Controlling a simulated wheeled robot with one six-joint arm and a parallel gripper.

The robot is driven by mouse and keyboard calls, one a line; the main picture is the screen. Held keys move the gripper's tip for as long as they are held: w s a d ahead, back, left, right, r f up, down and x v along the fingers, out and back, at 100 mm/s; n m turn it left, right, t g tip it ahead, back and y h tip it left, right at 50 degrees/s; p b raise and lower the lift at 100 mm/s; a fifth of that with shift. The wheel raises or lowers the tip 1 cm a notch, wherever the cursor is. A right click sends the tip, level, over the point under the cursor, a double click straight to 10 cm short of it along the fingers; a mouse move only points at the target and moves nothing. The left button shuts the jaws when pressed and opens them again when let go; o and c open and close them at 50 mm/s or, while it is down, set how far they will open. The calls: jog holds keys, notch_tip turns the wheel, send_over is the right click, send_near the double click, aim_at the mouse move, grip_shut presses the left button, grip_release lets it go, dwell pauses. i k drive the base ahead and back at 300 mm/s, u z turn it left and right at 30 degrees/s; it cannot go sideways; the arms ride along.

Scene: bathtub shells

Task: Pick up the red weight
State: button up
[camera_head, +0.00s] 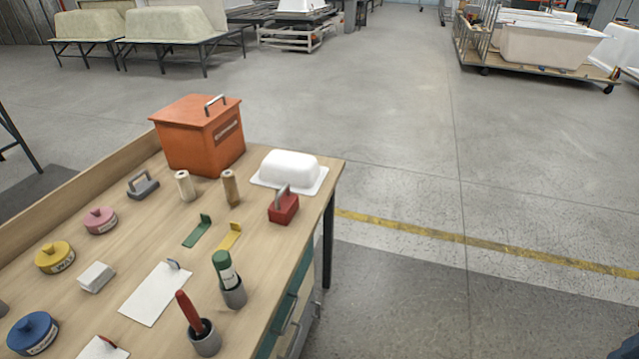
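The red weight (284,207) is a small red block with a grey handle on top. It stands upright near the right edge of the wooden workbench (150,250), just in front of a white butter-dish-shaped shell (290,170). Nothing covers it. My gripper is not in the picture.
An orange lidded box (199,135) stands at the back. A grey handled block (143,186), two spools, green and yellow brackets, round lidded tins (54,257) and two grey cups (205,338) with tools share the bench. Open floor (400,200) lies to the right.

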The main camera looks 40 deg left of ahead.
aim_at(285, 206)
jog(key=i, duration=0.85)
jog(key=u, duration=3.05)
jog(key=i, duration=0.5)
jog(key=u, duration=0.1)
